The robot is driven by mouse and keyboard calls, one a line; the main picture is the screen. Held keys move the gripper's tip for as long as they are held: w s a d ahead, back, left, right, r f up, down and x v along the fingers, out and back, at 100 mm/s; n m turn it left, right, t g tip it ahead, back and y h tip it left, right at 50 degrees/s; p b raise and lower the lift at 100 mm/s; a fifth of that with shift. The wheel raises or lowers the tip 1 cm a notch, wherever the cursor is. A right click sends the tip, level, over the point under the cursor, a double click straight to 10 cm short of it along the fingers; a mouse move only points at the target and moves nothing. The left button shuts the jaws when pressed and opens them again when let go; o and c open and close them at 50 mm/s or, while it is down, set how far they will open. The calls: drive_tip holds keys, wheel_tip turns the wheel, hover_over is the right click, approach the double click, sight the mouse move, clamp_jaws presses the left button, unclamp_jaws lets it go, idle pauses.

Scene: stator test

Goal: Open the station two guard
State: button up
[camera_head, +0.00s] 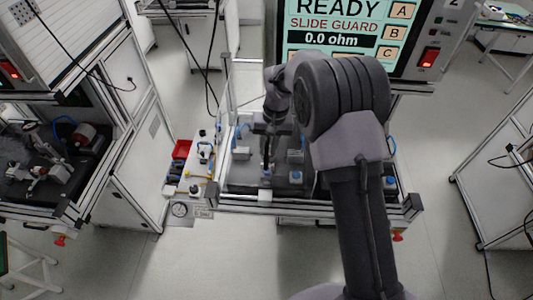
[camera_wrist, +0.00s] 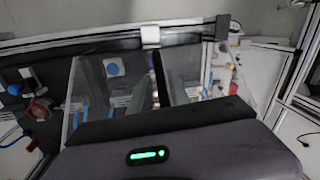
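Station two shows a screen (camera_head: 338,27) reading "READY", "SLIDE GUARD" and "0.0 ohm". Its guard looks like a clear panel (camera_head: 236,172) over the dark work bed, but its edges are hard to make out. A small white block (camera_head: 264,195) sits on the front rail; in the wrist view it shows on the rail (camera_wrist: 150,37). My gripper (camera_head: 266,155) points down over the bed, behind the white block. In the wrist view the gripper body fills the bottom. Its finger gap is not clear, and I see nothing held.
Blue-capped fixtures (camera_head: 295,155) stand on the bed. Black cables (camera_head: 210,60) hang at the back left. Another station (camera_head: 60,160) stands further left. The floor in front is clear.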

sight(267, 150)
drive_tip(key=f, duration=0.3)
drive_tip(key=shift+w+a+f, duration=0.1)
drive_tip(key=shift+a, duration=0.15)
clamp_jaws()
idle(1.2)
